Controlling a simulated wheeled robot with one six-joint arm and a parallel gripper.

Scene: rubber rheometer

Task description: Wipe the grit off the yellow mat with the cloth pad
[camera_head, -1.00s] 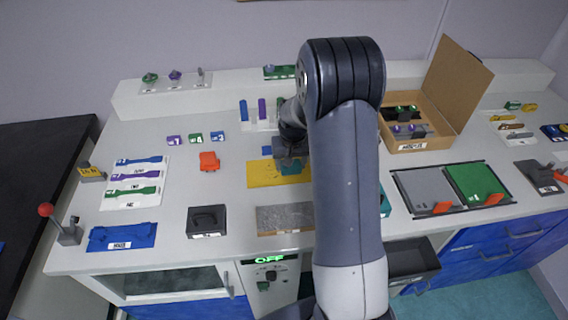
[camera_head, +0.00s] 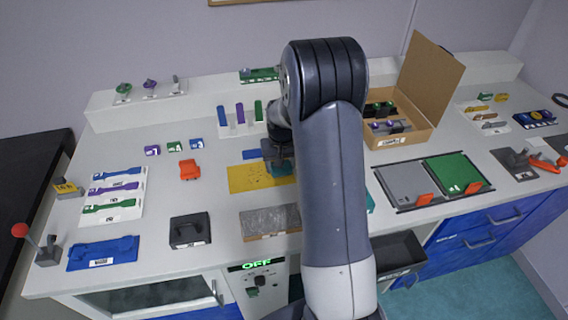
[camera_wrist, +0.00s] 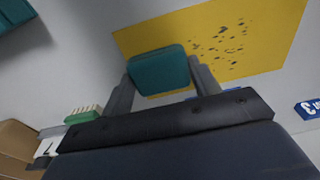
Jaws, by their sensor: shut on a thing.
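The yellow mat (camera_head: 248,180) lies flat on the bench, left of my arm in the head view. Dark grit specks (camera_wrist: 222,42) are scattered over part of it in the wrist view. My gripper (camera_wrist: 160,75) is shut on a teal cloth pad (camera_wrist: 158,68). The pad is at the mat's edge, on the side away from most of the specks. In the head view the pad (camera_head: 281,168) shows below my gripper at the mat's right end. I cannot tell whether the pad touches the mat.
A blue block (camera_head: 252,154) sits behind the mat. A grey textured plate (camera_head: 268,222) lies in front of it, and an orange item (camera_head: 188,169) to its left. An open cardboard box (camera_head: 405,135) and a grey-and-green tray (camera_head: 402,208) are right of my arm.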

